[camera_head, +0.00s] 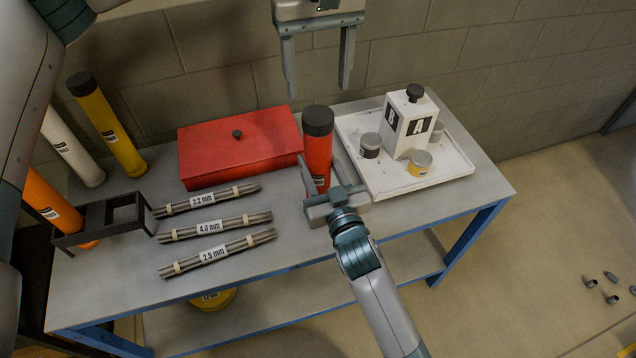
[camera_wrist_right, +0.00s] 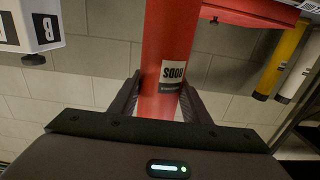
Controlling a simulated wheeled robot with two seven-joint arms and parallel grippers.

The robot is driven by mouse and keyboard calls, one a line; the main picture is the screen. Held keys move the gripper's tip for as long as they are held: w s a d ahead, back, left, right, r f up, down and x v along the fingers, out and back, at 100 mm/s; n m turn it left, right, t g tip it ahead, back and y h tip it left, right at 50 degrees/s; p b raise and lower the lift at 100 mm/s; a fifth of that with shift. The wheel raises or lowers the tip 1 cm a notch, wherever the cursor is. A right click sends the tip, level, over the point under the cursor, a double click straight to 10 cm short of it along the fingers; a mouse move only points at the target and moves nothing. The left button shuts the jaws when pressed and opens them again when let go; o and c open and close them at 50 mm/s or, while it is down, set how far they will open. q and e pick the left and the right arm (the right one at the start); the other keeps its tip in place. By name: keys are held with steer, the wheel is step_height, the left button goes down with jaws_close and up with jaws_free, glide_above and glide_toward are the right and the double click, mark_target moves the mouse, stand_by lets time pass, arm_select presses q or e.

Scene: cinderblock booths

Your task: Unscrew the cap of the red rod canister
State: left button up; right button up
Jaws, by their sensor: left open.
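The red rod canister (camera_head: 318,157) is upright on the workbench, with its black cap (camera_head: 317,120) on top. Its base is partly hidden by my right gripper. My right gripper (camera_head: 321,168) comes in low from the front, with one finger on each side of the red body. In the right wrist view the red canister (camera_wrist_right: 165,45) sits between the fingers, which look closed against its sides below the label. My left gripper (camera_head: 318,90) hangs above and beyond the cap, fingers pointing down, open and empty. It is apart from the cap.
A red box (camera_head: 235,160) lies left of the canister. A white tray (camera_head: 455,168) with a labelled white block (camera_head: 409,122) and small jars stands close on the right. Rod bundles (camera_head: 215,226) lie front left. A black rack (camera_head: 101,220) and other canisters stand at the left.

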mark_target(318, 114)
arm_select(q)
steer(key=m, duration=0.6)
steer(key=shift+m, duration=0.4)
steer(key=m, duration=0.6)
steer(key=shift+m, duration=0.4)
steer(key=shift+f, duration=4)
steer(key=c, duration=1.1)
steer(key=shift+n, duration=0.3)
